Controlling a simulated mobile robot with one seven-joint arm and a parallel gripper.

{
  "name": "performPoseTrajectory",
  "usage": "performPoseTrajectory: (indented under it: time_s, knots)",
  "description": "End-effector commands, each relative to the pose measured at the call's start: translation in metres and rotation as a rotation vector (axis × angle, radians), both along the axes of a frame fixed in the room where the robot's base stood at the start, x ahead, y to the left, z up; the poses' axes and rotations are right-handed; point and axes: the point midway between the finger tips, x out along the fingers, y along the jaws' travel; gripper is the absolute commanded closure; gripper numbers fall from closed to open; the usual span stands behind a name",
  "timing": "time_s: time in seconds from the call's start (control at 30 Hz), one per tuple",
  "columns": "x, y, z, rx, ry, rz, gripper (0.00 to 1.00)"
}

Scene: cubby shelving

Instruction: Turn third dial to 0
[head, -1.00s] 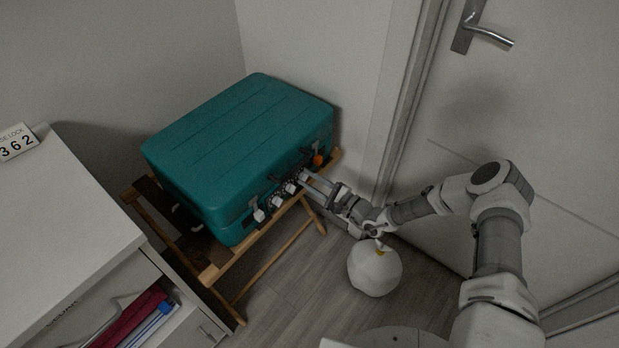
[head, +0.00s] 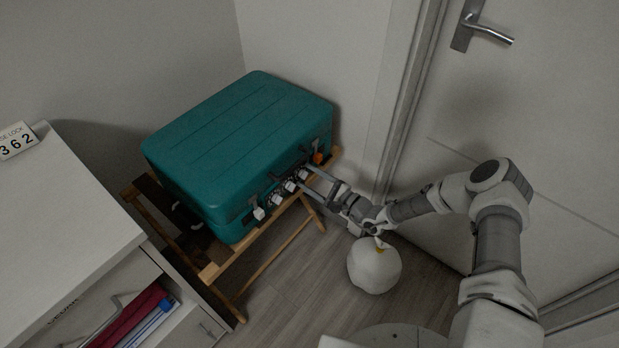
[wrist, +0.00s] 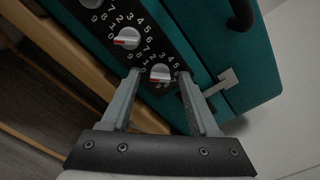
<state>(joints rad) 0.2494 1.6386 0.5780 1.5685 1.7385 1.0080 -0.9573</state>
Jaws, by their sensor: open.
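A teal suitcase (head: 240,150) lies on a wooden rack. Its front has a black strip with a row of three white dials ringed by digits. The third dial (wrist: 160,73), the rightmost, also shows in the head view (head: 302,174). My gripper (wrist: 159,74) is open, with one finger on each side of this dial; whether they touch it is unclear. Its red mark points left and slightly down; the digit there is hard to read. The middle dial (wrist: 127,39) also has its red mark to the left. The first dial (wrist: 92,6) is cut off by the picture's edge.
A card (head: 17,140) reading 362 stands on the white cabinet (head: 60,225) at left. A pale round object (head: 373,266) is below my wrist. The wooden rack (head: 225,262) runs under the suitcase. A door (head: 540,130) is at right.

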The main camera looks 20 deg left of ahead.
Motion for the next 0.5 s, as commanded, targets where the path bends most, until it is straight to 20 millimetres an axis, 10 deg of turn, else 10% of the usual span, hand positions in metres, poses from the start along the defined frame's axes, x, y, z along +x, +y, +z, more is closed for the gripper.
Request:
performPoseTrajectory:
  time_s: [0.5]
  knots:
    - [-0.029, -0.074, 0.002, 0.0, 0.001, -0.004, 0.39]
